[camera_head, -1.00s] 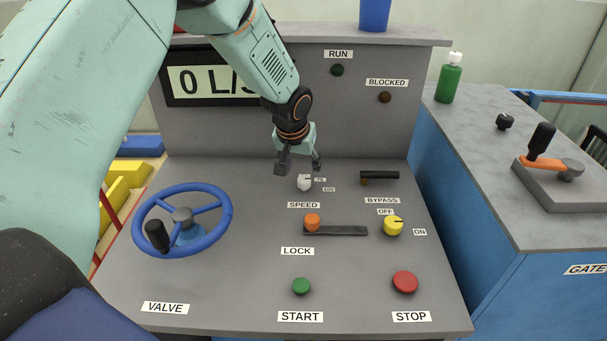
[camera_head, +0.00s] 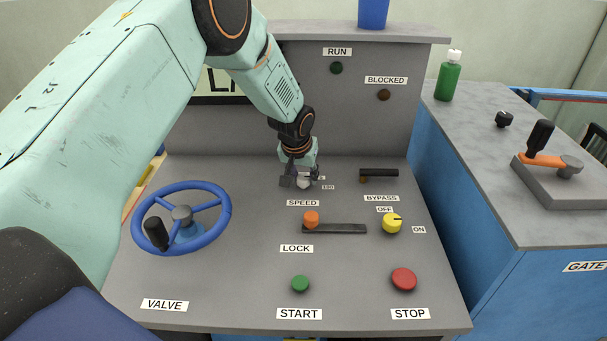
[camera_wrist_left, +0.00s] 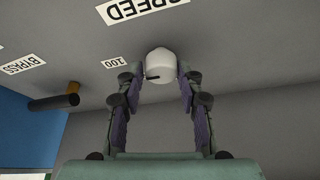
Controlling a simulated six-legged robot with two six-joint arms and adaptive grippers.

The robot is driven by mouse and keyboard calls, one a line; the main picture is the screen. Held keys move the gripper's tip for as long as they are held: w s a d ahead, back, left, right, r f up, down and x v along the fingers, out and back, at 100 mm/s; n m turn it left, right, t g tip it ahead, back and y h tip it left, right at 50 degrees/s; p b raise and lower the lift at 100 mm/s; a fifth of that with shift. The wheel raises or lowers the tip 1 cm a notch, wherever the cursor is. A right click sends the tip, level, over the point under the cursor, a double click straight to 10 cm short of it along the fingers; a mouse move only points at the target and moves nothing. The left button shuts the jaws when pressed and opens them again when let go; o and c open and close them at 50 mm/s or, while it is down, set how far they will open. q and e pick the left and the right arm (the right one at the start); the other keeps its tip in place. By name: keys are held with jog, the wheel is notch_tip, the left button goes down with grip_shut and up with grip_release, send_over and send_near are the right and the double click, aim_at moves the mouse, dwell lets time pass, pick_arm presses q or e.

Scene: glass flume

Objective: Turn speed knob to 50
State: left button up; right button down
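The speed knob (camera_head: 304,182) is small and white, on the grey console behind the SPEED label (camera_head: 303,203). My left gripper (camera_head: 301,182) is down at the knob, with one finger on either side of it. In the left wrist view the white knob (camera_wrist_left: 161,65) with its dark pointer mark sits between the fingertips (camera_wrist_left: 160,80). The fingers are spread about the knob's width, and I cannot tell whether they press on it. The 100 label (camera_wrist_left: 114,62) lies beside the knob; other scale marks are mostly hidden. My right gripper is not in view.
The black bypass handle (camera_head: 379,173) is right of the knob. An orange lock slider (camera_head: 311,218) and yellow OFF/ON knob (camera_head: 392,223) are in front. The blue valve wheel (camera_head: 224,222) is at left. Green start (camera_head: 300,284) and red stop (camera_head: 404,279) buttons are near the front edge.

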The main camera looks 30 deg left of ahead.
pick_arm(q)
jog(key=shift+a, duration=0.15)
jog(key=c, duration=0.5)
jog(key=shift+c, duration=0.9)
